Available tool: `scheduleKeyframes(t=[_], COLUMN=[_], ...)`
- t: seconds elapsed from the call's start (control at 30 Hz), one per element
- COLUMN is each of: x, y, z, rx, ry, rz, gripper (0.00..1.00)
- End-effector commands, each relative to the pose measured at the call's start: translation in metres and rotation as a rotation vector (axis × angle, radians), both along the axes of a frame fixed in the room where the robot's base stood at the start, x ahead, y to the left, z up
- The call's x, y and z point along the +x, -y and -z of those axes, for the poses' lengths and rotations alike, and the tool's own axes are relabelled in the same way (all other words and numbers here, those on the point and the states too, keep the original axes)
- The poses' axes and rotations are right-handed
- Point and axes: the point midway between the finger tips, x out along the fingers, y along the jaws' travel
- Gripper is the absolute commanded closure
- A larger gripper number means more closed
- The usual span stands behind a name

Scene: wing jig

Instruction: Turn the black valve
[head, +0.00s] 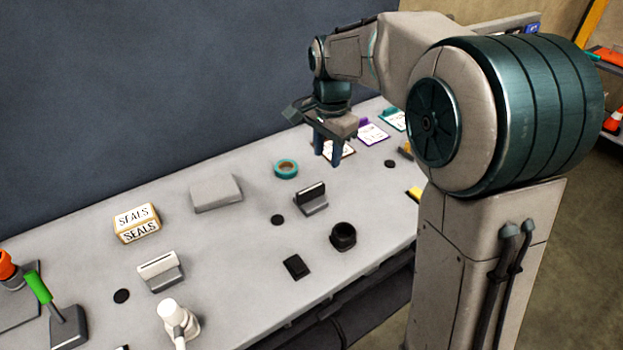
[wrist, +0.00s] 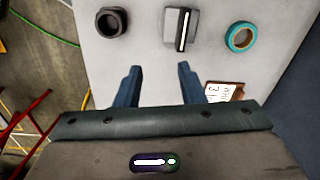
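A round black fitting (head: 343,236) with a dark hollow top stands near the table's front edge; it shows at the upper left in the wrist view (wrist: 112,22). A grey block with an upright black bar (head: 311,199) stands behind it, and shows at the top middle in the wrist view (wrist: 181,29). I cannot tell for certain which is the black valve; neither is named by a label. My gripper (head: 328,155) is open and empty, fingers pointing down, above the table to the right of both. Its two blue fingers (wrist: 160,68) stand well apart with bare table between them.
Teal tape (head: 286,169) lies behind the black-bar block. A grey box (head: 216,193), a SEALS box (head: 137,222), a white-bar block (head: 160,271), a white fitting (head: 178,320) and a green lever (head: 39,288) stand leftward. A flat black square (head: 297,266) lies near the front edge. A dark wall backs the table.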

Motion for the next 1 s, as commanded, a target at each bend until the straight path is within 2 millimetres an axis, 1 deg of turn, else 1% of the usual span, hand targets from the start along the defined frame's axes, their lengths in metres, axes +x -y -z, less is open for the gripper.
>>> scheduleKeyframes(t=[0.03, 0.1, 0.2, 0.37, 0.47, 0.57, 0.8, 1.0], x=[0.010, 0.021, 0.030, 0.036, 0.036, 0.035, 0.035, 0.035], y=[-0.010, -0.020, -0.030, -0.036, -0.036, -0.036, -0.035, -0.036], z=[0.004, 0.008, 0.014, 0.021, 0.031, 0.048, 0.100, 0.135], rx=[-0.003, -0.006, -0.010, -0.014, -0.014, -0.015, -0.015, -0.014], ry=[-0.014, -0.024, -0.037, -0.044, -0.045, -0.047, -0.047, -0.045], rz=[0.033, 0.084, 0.134, 0.168, 0.171, 0.171, 0.169, 0.168], gripper=[0.65, 0.65, 0.65, 0.65, 0.65, 0.65, 0.65, 0.65])
